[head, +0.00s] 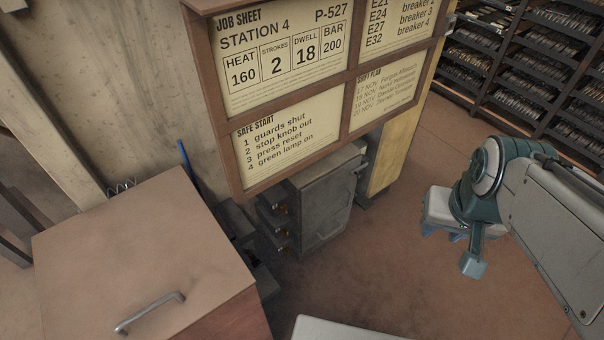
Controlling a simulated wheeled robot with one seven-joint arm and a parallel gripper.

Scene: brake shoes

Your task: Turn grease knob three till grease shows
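A grey metal cabinet (325,210) stands on the floor below the notice board. On its left side, several small dark fittings with brass-coloured parts (281,227) sit one above another. They may be the grease knobs, but they are too small to tell which is number three. No grease can be made out on them. My gripper (448,233) hangs at the right over the open floor, well to the right of the cabinet and touching nothing. Its fingers point down and are partly hidden, so I cannot tell whether they are open.
A wood-framed notice board (350,75) overhangs the cabinet. A brown-topped box with a metal handle (140,245) fills the lower left, near a blue rod (185,160). Loaded racks (540,60) stand at the back right. The floor (400,275) between cabinet and gripper is clear.

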